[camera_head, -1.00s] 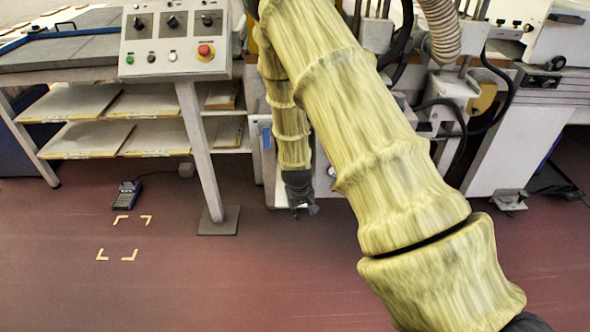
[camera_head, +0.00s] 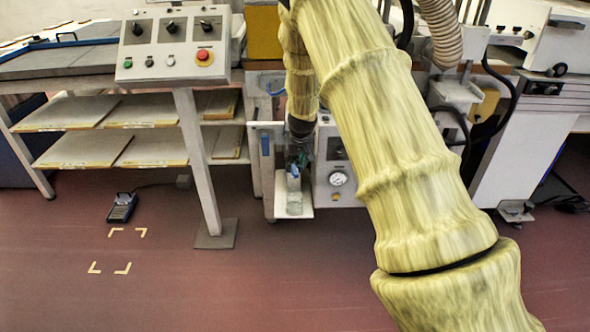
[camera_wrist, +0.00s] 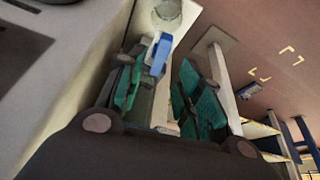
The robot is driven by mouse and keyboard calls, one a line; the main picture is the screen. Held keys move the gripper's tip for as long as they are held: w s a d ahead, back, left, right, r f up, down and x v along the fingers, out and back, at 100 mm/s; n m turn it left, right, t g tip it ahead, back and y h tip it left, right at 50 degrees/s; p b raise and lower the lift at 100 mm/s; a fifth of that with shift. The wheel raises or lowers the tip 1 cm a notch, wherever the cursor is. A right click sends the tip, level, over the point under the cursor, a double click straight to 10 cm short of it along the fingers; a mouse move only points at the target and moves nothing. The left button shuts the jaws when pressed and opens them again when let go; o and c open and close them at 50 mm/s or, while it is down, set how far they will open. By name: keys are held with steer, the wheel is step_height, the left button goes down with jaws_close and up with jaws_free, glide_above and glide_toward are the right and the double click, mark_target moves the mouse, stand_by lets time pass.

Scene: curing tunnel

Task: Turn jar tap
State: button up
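A clear jar (camera_head: 295,207) stands on a small white shelf at the front of the machine, and its round mouth (camera_wrist: 167,13) shows at the top of the wrist view. A blue tap lever (camera_wrist: 160,54) stands out in front of the jar in the wrist view; a small pale blue part (camera_head: 294,172) shows above the jar in the head view. My gripper (camera_head: 300,155) points down above the jar. In the wrist view my gripper (camera_wrist: 163,75) is open, with green-padded fingers apart and the lever seen between their tips. Contact with the lever cannot be told.
A white cabinet with a pressure gauge (camera_head: 338,178) stands right of the jar. Another blue handle (camera_head: 265,144) is on the panel at left.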

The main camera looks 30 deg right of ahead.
mark_target(295, 169)
steer(key=shift+x, duration=2.7)
steer(key=shift+c, duration=0.4)
jaws_close()
